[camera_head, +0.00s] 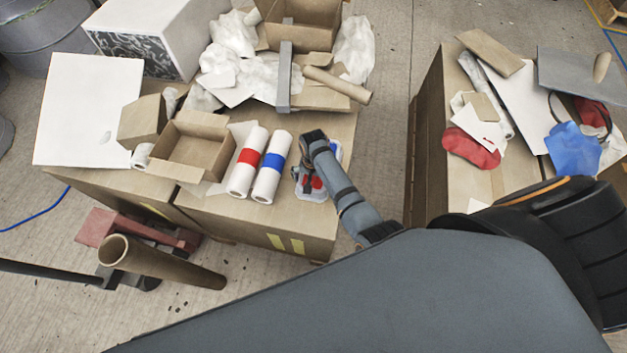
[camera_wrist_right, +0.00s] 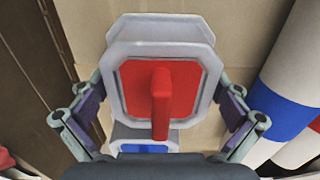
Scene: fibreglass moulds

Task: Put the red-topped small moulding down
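The red-topped small moulding (camera_wrist_right: 135,90) has a pale grey flange and an upright red fin. It fills the middle of the right wrist view and shows partly in the head view (camera_head: 317,183), over the right end of the near table. My right gripper (camera_wrist_right: 160,105) is open around it, with fingers wide apart on both sides and clear of the fin. The finger ends are partly hidden. Pale parts with blue (camera_wrist_right: 145,149) show below and beyond the red top; whether the moulding rests on them I cannot tell. My left gripper is not in view.
A red-banded roll (camera_head: 247,162) and a blue-banded roll (camera_head: 271,167) lie just left of the moulding on the table (camera_head: 240,215). A second cluttered table (camera_head: 460,180) stands right, across a floor gap. A cardboard tube (camera_head: 165,262) is in front.

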